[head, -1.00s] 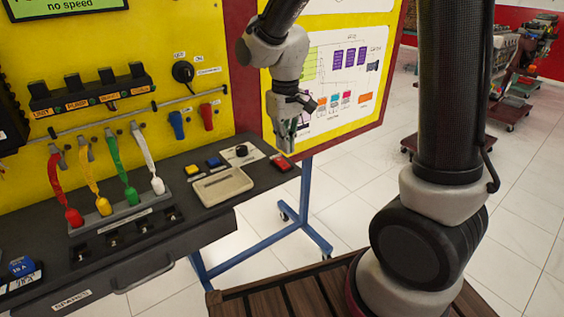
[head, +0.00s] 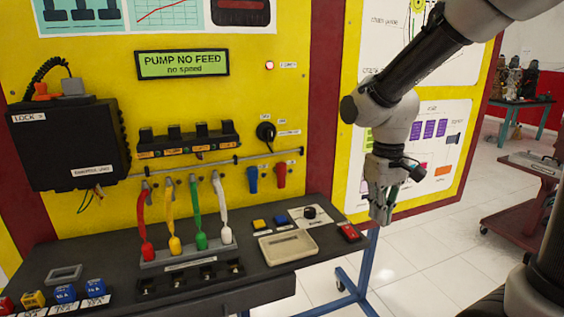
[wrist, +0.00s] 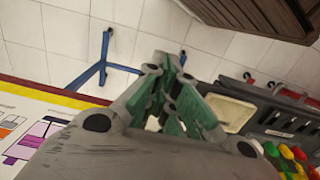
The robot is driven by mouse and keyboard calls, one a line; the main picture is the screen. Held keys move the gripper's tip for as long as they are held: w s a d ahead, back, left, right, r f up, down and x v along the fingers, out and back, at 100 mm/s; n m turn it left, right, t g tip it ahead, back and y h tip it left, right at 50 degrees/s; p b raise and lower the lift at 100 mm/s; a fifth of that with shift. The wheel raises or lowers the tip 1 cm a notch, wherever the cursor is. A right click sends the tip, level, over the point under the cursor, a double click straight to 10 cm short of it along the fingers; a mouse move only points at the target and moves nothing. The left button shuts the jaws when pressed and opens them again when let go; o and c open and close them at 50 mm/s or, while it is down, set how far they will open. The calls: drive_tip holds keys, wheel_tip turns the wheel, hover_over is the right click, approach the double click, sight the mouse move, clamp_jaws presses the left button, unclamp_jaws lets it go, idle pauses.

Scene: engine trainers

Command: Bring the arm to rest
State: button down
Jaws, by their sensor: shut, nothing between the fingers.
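My gripper (head: 380,215) hangs fingers-down at the right end of the dark bench, in front of the white diagram poster. It is shut and empty. In the wrist view the green-padded fingers of my gripper (wrist: 177,115) come together with nothing between them. In the head view my arm reaches in from the upper right, its forearm slanting down to the left and the wrist bent downward. The gripper appears close to the red switch (head: 349,231) at the bench's right end, but I cannot tell the gap in depth.
The bench (head: 120,262) carries a cream tray (head: 288,246) and red, yellow, green and white plugs. A yellow panel (head: 330,110) stands behind, with a display (head: 182,64) reading "PUMP NO FEED, no speed". A blue stand (head: 357,285) is below. Open tiled floor (head: 440,250) lies to the right.

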drive_tip(key=s+d+r+m+t, duration=0.3)
drive_tip(key=s+d+r+t, duration=0.2)
drive_tip(key=s+d+r, duration=0.5)
drive_tip(key=s+d, duration=0.1)
drive_tip(key=s, duration=0.2)
drive_tip(key=shift+d+m, duration=0.2)
drive_tip(key=shift+m, duration=0.1)
